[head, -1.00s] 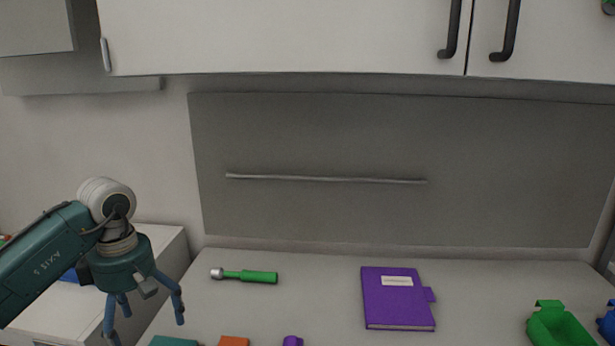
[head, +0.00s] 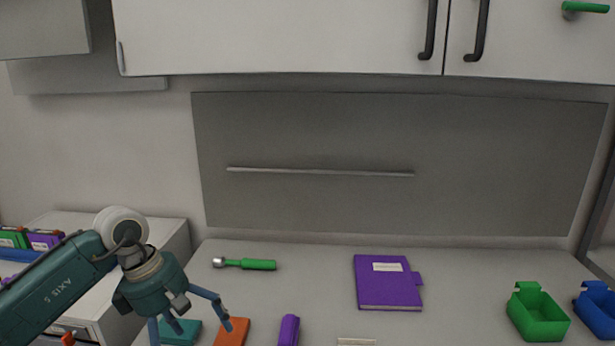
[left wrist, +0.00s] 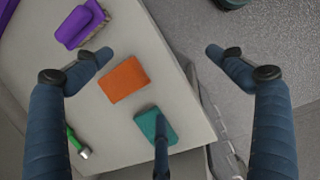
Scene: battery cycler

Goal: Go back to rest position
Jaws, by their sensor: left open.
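My left gripper (head: 190,326) hangs above the left front part of the counter in the head view, its blue fingers spread and empty. In the left wrist view the open fingers (left wrist: 158,55) are spread wide, with an orange block (left wrist: 124,79) and a teal block (left wrist: 156,126) on the counter below. The orange block (head: 232,332) and teal block (head: 184,332) also show beside the fingers in the head view. My right gripper is in neither view.
The counter holds a green-handled tool (head: 250,264), a purple book (head: 388,284), a purple object (head: 289,330), a green bin (head: 537,316) and a blue bin (head: 598,312). A white cabinet (head: 270,38) hangs above. The counter middle is clear.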

